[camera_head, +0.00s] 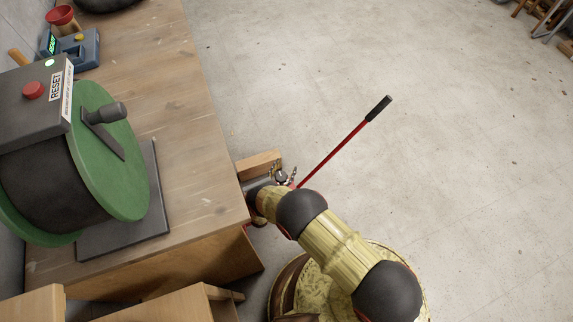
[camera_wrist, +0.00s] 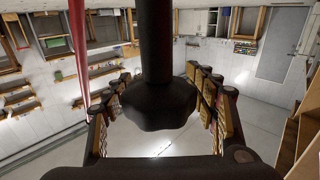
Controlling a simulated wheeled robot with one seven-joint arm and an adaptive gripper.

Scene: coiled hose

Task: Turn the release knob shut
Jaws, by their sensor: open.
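The release knob (camera_wrist: 158,103) is a dark, lobed knob on a thick dark shaft, in the middle of the wrist view. My gripper (camera_wrist: 163,78) is open, with one finger on each side of the knob. I see gaps between the fingers and the knob, so it does not look gripped. In the head view my gripper is small at the end of my arm, beside the table's corner, and the knob cannot be made out clearly there. A red lever (camera_head: 335,151) with a black grip rises from that spot. A red bar also shows in the wrist view (camera_wrist: 79,50).
A wooden table (camera_head: 180,110) at left holds a green hose reel (camera_head: 124,165), a grey box with a red button (camera_head: 33,90) and a small blue device (camera_head: 75,50). A wooden block (camera_head: 259,163) is near my gripper.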

